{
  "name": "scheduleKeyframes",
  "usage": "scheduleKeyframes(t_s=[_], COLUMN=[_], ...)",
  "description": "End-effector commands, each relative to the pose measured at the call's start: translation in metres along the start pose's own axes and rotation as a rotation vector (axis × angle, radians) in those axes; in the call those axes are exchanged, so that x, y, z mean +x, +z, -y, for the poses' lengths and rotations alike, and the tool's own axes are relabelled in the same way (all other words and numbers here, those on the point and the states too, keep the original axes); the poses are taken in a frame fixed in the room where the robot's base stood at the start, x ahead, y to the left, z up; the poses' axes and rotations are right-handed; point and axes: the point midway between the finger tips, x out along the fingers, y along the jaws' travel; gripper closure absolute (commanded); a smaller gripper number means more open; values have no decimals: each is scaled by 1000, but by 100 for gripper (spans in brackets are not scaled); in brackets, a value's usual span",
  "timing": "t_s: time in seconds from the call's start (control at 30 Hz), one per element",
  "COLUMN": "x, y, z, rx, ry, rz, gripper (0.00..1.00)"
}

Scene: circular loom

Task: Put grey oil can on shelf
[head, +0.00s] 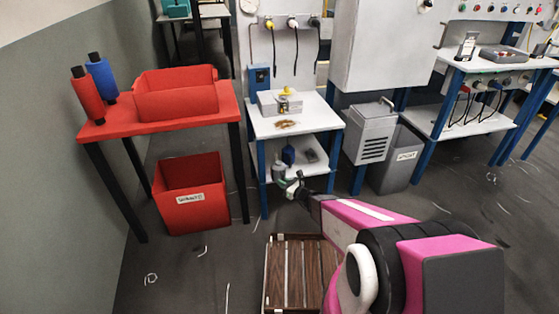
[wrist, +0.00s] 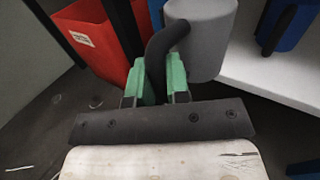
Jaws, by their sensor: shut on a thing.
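The grey oil can (wrist: 205,42) is at the top middle of the wrist view, its dark curved handle (wrist: 160,45) between the green fingers of my gripper (wrist: 160,82). My gripper is shut on that handle. In the head view, my gripper (head: 296,187) is at the front left of the small white stand, and the grey can (head: 279,171) shows just beyond it. The white lower shelf (head: 315,171) of the stand is right behind the can; it also shows in the wrist view (wrist: 275,85), to the right of the can. I cannot tell whether the can touches the shelf.
A blue can (head: 288,155) with a dark handle and a dark item (head: 310,156) stand on the lower shelf. Blue legs (head: 263,198) frame it. A red bin (head: 192,195) is on the floor to the left. A wooden slatted pallet (head: 292,270) lies in front.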

Motion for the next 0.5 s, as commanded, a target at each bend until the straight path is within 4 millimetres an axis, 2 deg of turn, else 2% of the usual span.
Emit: scheduleKeyframes(t_s=[0.1,0.5], x=[25,101], y=[-2,-2], z=[18,68], rx=[-1,-1], ry=[1,1], rz=[3,3], gripper=[100,100])
